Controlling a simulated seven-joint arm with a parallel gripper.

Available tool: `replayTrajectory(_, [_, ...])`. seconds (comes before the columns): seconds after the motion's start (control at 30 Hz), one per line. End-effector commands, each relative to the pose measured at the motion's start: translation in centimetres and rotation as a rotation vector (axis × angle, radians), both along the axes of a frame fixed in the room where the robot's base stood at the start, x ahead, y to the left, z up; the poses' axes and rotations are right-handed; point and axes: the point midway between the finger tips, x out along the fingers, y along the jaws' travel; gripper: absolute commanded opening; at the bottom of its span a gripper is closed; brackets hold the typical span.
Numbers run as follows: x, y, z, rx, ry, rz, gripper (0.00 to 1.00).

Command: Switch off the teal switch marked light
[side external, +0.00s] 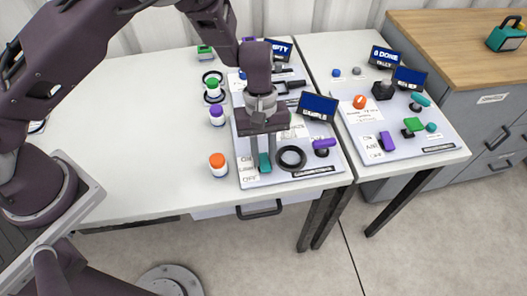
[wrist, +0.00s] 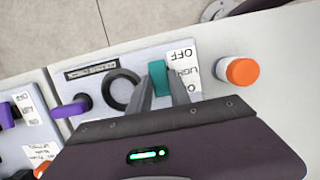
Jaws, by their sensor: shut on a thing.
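The teal switch (wrist: 157,80) is a small upright lever on a pale panel (wrist: 141,54), beside a label (wrist: 184,66) that reads OFF and LIGHT in the wrist view. In the side external view the teal switch (side external: 264,163) stands at the panel's near left. My gripper (side external: 259,155) is down over it and shut on it. In the wrist view the fingers of my gripper (wrist: 164,92) reach the lever, and the lower part of the lever is partly hidden by them. The OFF word lies at the panel's near edge.
A black ring (side external: 291,158) and a purple lever (side external: 323,144) are right of the switch. An orange-capped jar (side external: 218,165) stands on the table to the left. A second panel (side external: 407,147) with several controls is on the right table. The table's left part is clear.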

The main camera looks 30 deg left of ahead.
Motion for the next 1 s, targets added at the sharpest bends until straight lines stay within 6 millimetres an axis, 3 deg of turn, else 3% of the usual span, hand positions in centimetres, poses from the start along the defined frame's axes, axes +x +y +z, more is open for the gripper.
replayTrajectory(0.2, [-0.58, -0.55, 0.09, 0.174, -0.174, -0.005, 0.00])
replayTrajectory(0.57, [-0.51, -0.54, 0.12, 0.199, -0.201, 0.000, 0.00])
replayTrajectory(0.6, [-0.51, -0.54, 0.12, 0.199, -0.201, 0.000, 0.31])
replayTrajectory(0.67, [-0.51, -0.54, 0.11, 0.198, -0.201, 0.000, 0.43])
replayTrajectory(1.0, [-0.51, -0.58, 0.42, 0.197, -0.201, 0.000, 0.45])
